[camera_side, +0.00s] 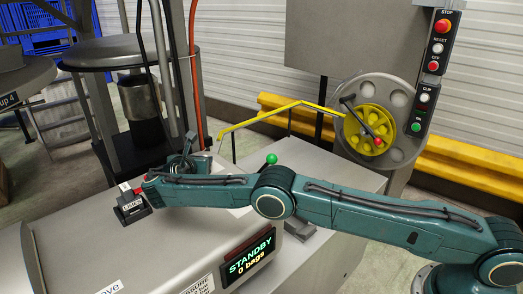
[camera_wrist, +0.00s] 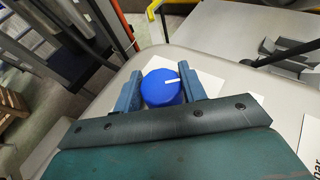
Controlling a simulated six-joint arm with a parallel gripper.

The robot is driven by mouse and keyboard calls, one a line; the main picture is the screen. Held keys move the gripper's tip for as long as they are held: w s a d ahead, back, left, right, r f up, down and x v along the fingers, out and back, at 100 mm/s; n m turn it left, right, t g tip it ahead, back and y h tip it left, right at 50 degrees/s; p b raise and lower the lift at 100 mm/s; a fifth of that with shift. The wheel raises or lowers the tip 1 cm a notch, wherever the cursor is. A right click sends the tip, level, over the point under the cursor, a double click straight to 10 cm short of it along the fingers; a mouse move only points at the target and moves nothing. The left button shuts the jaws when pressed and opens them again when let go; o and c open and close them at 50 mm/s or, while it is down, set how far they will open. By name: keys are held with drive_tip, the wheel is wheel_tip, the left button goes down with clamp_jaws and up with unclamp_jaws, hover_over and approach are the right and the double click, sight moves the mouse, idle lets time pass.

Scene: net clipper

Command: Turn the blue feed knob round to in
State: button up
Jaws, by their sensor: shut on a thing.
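The blue feed knob (camera_wrist: 162,88) is in the middle of the wrist view, a round blue cap with a short white mark that points to the right. My gripper (camera_wrist: 163,90) has one finger on each side of the knob and is shut on it. A pale label plate (camera_wrist: 235,95) lies around the knob, mostly covered by my fingers and palm, and its lettering cannot be read. In the side view my gripper (camera_side: 185,150) is above the top of the grey machine, and my wrist and arm hide the knob there.
A small LINES block (camera_side: 131,207) with a red part stands left of my wrist. A green ball-topped lever (camera_side: 271,158) and a yellow arm (camera_side: 270,112) are behind my arm. The display (camera_side: 248,258) reads STANDBY, 0 bags. A yellow handwheel (camera_side: 367,130) and button panel (camera_side: 430,75) stand at right.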

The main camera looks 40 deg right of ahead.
drive_tip(key=shift+a+r, duration=0.1)
drive_tip(key=shift+a, duration=0.05)
drive_tip(key=o, duration=0.9)
drive_tip(key=shift+o, duration=0.3)
drive_tip(key=shift+s, duration=0.1)
drive_tip(key=shift+v, duration=0.8)
drive_tip(key=r, duration=0.4)
drive_tip(key=a+r, duration=0.1)
drive_tip(key=r, duration=0.1)
drive_tip(key=shift+s, duration=0.35)
drive_tip(key=shift+r, duration=0.7)
